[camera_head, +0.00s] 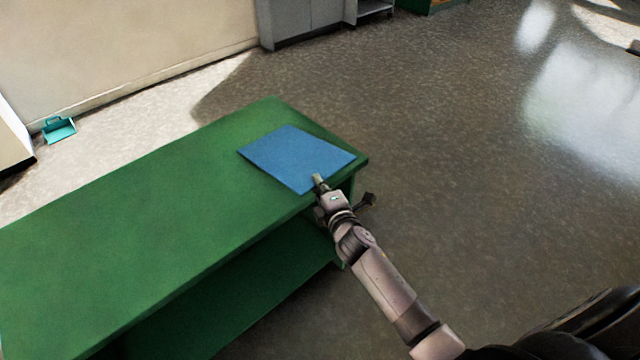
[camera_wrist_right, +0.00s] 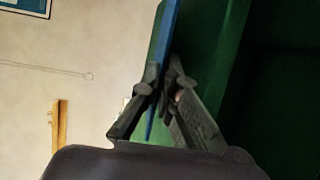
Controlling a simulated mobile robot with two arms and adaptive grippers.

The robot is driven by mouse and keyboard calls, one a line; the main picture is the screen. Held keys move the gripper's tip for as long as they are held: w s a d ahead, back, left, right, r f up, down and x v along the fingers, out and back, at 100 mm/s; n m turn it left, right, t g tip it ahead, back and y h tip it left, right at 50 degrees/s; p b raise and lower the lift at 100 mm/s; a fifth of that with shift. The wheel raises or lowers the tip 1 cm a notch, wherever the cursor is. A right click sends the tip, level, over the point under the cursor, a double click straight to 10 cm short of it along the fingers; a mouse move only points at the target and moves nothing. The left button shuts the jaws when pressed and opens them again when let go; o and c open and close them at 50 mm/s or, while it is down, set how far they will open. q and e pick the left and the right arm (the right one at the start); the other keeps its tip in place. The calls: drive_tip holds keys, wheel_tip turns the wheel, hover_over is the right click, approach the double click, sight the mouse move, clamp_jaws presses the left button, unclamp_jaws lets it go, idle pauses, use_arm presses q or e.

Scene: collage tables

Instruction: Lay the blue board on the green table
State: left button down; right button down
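The blue board (camera_head: 294,156) is a flat, four-sided sheet at the far right end of the green table (camera_head: 130,230). It appears to lie over the tabletop, with one corner at the front edge; I cannot tell whether it touches all over. My right gripper (camera_head: 318,182) is at that near corner. In the right wrist view the board (camera_wrist_right: 163,45) shows edge-on between the fingers of my right gripper (camera_wrist_right: 163,95), which are closed on it. The green table (camera_wrist_right: 210,50) is beside it there. My left gripper is in neither view.
The table has a lower green shelf (camera_head: 230,300). Most of the tabletop left of the board is bare. A teal dustpan-like item (camera_head: 58,130) is on the floor at the left. A grey cabinet (camera_head: 305,22) stands at the back wall. The floor at the right is open.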

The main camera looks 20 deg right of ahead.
drive_tip(key=c, duration=1.7)
unclamp_jaws()
drive_tip(key=o, duration=0.7)
drive_tip(key=shift+o, duration=0.2)
wheel_tip(320, 180, down, 3)
drive_tip(key=b, duration=0.3)
drive_tip(key=shift+f, duration=0.2)
